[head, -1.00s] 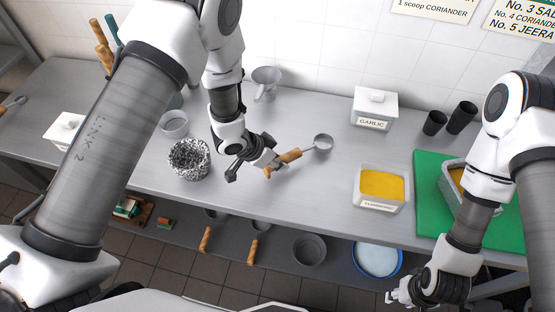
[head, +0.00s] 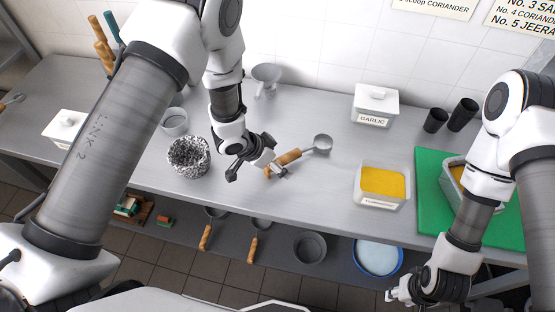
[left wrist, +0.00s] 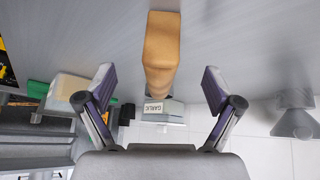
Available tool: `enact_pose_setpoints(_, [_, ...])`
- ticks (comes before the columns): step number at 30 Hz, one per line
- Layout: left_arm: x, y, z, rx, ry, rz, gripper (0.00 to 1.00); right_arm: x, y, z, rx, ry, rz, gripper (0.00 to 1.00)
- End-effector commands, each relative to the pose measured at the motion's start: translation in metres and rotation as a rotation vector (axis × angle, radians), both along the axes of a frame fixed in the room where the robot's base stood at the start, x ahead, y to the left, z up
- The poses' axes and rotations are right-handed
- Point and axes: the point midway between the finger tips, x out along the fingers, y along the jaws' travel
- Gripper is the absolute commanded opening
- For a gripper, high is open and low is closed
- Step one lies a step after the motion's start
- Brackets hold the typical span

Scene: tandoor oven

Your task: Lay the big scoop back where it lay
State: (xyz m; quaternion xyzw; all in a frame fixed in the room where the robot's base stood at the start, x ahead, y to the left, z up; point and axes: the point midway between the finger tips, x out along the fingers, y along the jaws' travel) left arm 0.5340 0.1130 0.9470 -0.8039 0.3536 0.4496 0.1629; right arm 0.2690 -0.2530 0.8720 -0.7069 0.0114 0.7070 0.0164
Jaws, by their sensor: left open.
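The big scoop lies on the grey worktop, its wooden handle (head: 287,158) toward my left gripper and its metal bowl (head: 323,142) pointing away to the right. My left gripper (head: 277,168) is open at the handle's near end. In the left wrist view the wooden handle (left wrist: 162,50) shows between the two spread fingers (left wrist: 160,88), with gaps on both sides and neither finger touching it. The bowl is hidden in that view. My right gripper (head: 392,295) hangs low at the front edge, too small to tell its opening.
A speckled pot (head: 189,158) stands just left of my left gripper. A tub of yellow powder (head: 380,201), a lidded garlic box (head: 374,121) and a green board (head: 432,205) are to the right. Two dark cups (head: 436,122) stand behind. Bare worktop lies around the scoop.

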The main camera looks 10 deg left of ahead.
Motion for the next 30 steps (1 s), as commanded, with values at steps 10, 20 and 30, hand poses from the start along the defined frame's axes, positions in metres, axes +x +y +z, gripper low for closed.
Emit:
enact_pose_setpoints(10, [0.0,0.0,0.0,0.0,0.0,0.0,1.0,0.0,0.0,0.0,0.0,0.0,0.0,0.4])
enact_pose_setpoints(20, [-0.002,0.003,0.009,0.0,-0.001,0.001,1.0,0.0,0.0,0.006,0.0,0.0,0.0,0.4])
enact_pose_setpoints(30, [-0.009,0.012,0.026,0.0,0.0,0.001,1.0,0.0,0.0,0.018,0.0,0.0,0.0,0.4])
